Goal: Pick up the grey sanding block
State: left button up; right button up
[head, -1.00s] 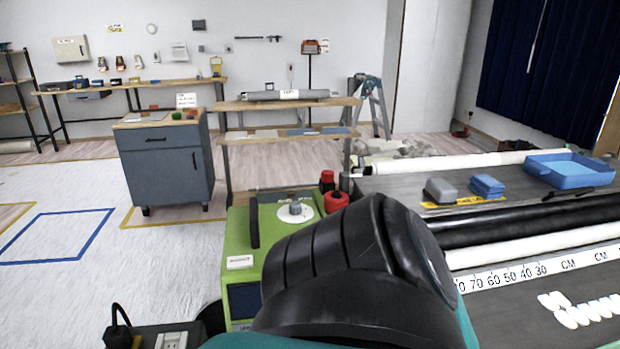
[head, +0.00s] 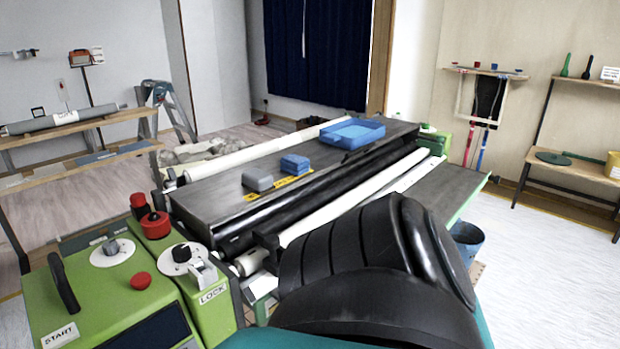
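The grey sanding block (head: 257,179) lies on the dark top of the pasting machine (head: 225,196), near its left end. A blue sponge-like block (head: 294,164) lies just right of it, on a yellow marked strip (head: 290,186). Neither of my grippers shows in the head view. A large black and teal part of my own arm fills the lower middle and hides part of the machine's front.
A blue tray (head: 351,135) stands at the far end of the machine top. A green control box (head: 105,290) with red knobs stands at the lower left. White rolls lie along the machine. A blue bucket (head: 467,240) stands at right, and a stepladder (head: 160,97) behind.

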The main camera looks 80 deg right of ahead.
aim_at(260, 182)
jog(key=z, duration=1.5)
